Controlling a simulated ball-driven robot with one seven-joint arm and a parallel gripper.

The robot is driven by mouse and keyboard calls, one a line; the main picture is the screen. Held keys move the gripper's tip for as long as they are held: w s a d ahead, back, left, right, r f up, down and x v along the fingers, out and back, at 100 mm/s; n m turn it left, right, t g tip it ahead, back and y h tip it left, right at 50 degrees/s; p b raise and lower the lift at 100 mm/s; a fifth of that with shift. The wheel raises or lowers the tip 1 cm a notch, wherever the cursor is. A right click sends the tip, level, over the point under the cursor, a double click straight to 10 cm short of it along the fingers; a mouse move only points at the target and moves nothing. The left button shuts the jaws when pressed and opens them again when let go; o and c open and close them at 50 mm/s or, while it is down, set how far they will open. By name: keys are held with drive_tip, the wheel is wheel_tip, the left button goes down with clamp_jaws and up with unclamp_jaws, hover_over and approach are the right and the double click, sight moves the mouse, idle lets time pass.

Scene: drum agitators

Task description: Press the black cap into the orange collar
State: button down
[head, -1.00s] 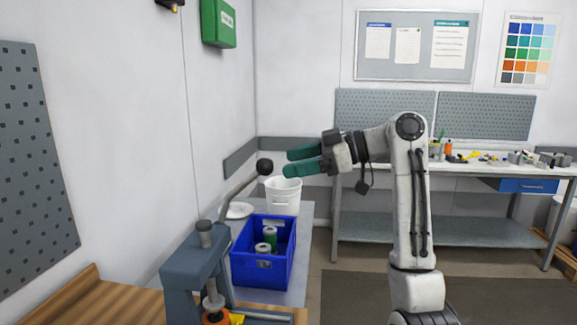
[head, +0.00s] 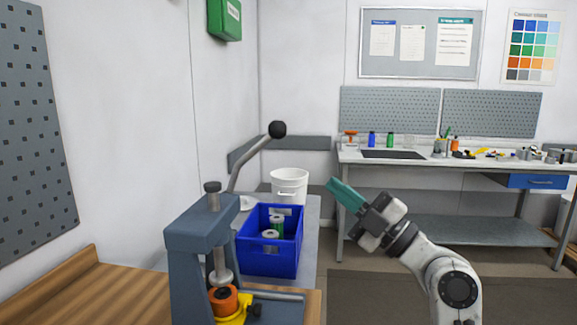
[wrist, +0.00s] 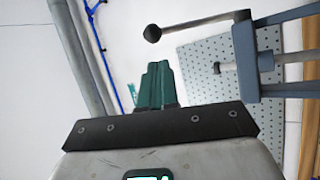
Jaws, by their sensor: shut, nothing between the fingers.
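The orange collar (head: 223,302) sits in a yellow holder (head: 240,313) at the base of the blue-grey press (head: 190,260). The press ram (head: 220,274) stands right above the collar. A dark patch shows at the collar's top under the ram; I cannot tell whether it is the black cap or how deep it sits. The press lever (head: 247,165) slants up to a black ball knob (head: 277,129), also seen in the wrist view (wrist: 152,33). My gripper (head: 332,184), with green fingers, is shut and empty, right of the knob and below it in the picture, apart from it.
A blue crate (head: 268,262) with green-and-white cylinders stands behind the press, with a white bucket (head: 289,185) beyond it. A workbench (head: 410,165) with small items stands along the back wall. Open floor lies between my arm and that bench.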

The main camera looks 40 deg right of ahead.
drive_tip(key=s, duration=0.1)
drive_tip(key=p, duration=0.6)
approach(282, 137)
drive_tip(key=shift+t+h, duration=0.3)
drive_tip(key=x, duration=0.5)
drive_tip(key=shift+w+a+r, duration=0.1)
drive_tip(key=shift+w+a, duration=0.05)
drive_tip(key=shift+w+r+p, duration=0.25)
drive_tip(key=shift+w+p, duration=0.05)
drive_tip(key=shift+w, duration=0.4)
